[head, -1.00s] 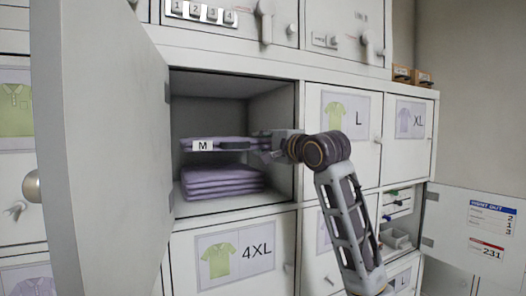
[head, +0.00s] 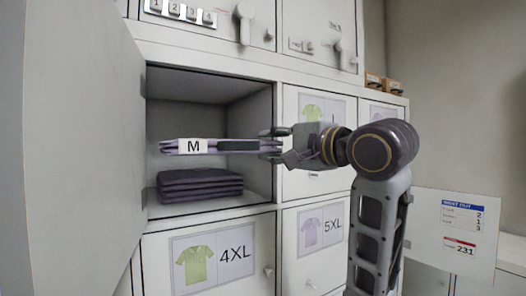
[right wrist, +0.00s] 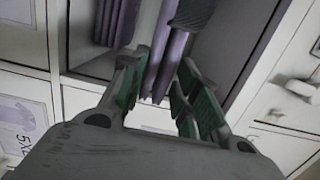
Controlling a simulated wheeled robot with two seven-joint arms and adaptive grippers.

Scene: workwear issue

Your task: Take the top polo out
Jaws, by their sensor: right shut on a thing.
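The top polo (head: 222,147), folded flat and purple with a white "M" label on its front edge, is held level in the open locker compartment (head: 209,212). It hangs clear above a stack of folded purple polos (head: 200,185) on the compartment floor. My right gripper (head: 277,146) is at the compartment's right front edge, shut on the polo's right end. In the right wrist view the polo (right wrist: 162,70) sits between the green-padded fingers (right wrist: 160,100). My left gripper is in neither current view.
The open locker door (head: 70,150) stands at the left of the compartment. Shut doors marked 4XL (head: 215,258) and 5XL (head: 318,232) lie below. At the right an open door bears a "WENT OUT" notice (head: 462,216).

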